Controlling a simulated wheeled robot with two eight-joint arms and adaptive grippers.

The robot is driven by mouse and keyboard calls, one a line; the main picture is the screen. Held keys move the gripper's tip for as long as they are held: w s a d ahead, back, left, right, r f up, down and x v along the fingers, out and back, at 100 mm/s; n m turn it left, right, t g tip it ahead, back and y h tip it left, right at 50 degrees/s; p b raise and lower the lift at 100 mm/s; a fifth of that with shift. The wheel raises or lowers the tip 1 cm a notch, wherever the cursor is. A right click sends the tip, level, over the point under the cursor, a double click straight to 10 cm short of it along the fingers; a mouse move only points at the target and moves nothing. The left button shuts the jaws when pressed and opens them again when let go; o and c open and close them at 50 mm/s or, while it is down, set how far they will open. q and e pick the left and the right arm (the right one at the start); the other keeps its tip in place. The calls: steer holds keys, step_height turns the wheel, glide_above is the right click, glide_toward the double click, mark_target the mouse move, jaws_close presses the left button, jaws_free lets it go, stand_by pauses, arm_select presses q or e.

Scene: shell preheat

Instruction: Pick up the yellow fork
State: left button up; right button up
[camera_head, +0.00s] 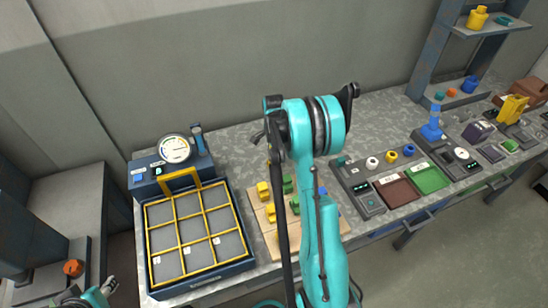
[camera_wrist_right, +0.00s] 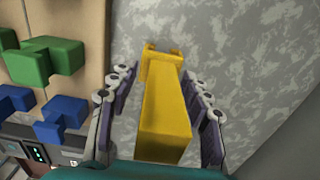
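The yellow fork (camera_wrist_right: 165,112) is in the right wrist view, between the two fingers of my right gripper (camera_wrist_right: 157,80). Its notched end points to the top of the picture and its broad end is nearer the camera. The fingertips lie close along both sides of it; I cannot tell whether they press on it or whether it is off the table.
A wooden board (camera_head: 257,213) with yellow, green and blue pieces is in front of the arm. A blue tray (camera_head: 249,263) with a yellow grid is left of it. A control panel (camera_head: 371,203) stands right. The grey wall (camera_head: 180,60) is close behind.

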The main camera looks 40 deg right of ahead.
jaws_close()
steer(key=shift+r, duration=0.15)
